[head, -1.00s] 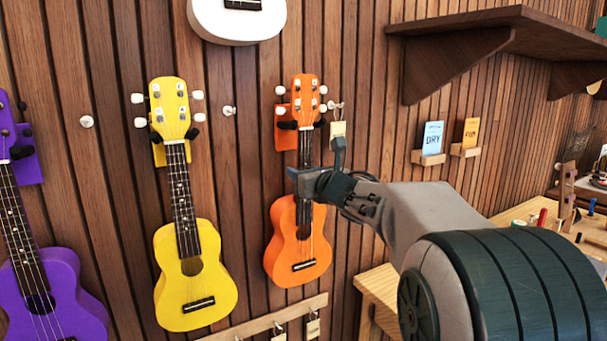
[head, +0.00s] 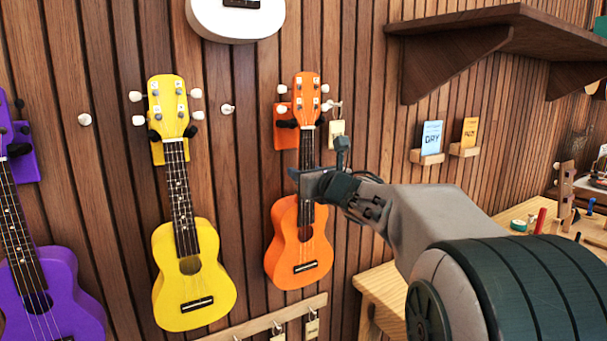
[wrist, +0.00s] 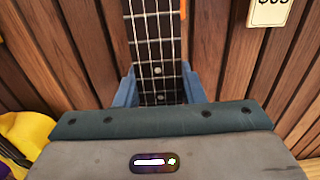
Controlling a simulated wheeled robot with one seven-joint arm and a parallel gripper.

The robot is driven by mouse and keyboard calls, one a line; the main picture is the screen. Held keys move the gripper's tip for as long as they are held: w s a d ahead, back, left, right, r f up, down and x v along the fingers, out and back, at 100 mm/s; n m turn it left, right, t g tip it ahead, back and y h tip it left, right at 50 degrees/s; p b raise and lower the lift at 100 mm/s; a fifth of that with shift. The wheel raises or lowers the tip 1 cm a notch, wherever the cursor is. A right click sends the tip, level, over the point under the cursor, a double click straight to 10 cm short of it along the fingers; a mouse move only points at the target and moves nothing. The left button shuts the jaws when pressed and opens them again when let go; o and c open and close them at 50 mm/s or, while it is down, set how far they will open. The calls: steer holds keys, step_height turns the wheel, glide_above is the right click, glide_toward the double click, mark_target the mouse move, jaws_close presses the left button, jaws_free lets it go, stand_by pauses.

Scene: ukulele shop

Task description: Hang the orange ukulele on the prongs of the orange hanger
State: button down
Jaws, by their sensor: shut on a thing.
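The orange ukulele (head: 300,250) is upright against the slatted wall, its headstock (head: 307,87) at the top. The orange hanger (head: 283,125) is on the wall behind the upper neck, with dark prongs (head: 287,124) just below the headstock. The headstock covers part of the hanger, and I cannot tell whether the prongs bear its weight. My gripper (head: 307,172) is shut on the neck, just above the body. In the wrist view the blue fingers (wrist: 157,88) stand on both sides of the fretted neck (wrist: 157,45).
A yellow ukulele (head: 192,270) hangs close on the left, with a purple one (head: 50,290) further left. A white ukulele (head: 238,20) is above. A price tag (head: 336,133) hangs from a peg at right. A wooden shelf (head: 480,40) juts out at upper right.

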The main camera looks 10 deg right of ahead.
steer(key=shift+s, duration=0.15)
steer(key=c, duration=0.9)
jaws_free()
steer(key=shift+o, duration=0.2)
steer(key=shift+s+d, duration=0.1)
steer(key=shift+s, duration=0.05)
steer(key=shift+b+v, duration=0.35)
steer(key=shift+v, duration=0.55)
steer(key=shift+s, duration=0.1)
steer(key=shift+v, duration=1.15)
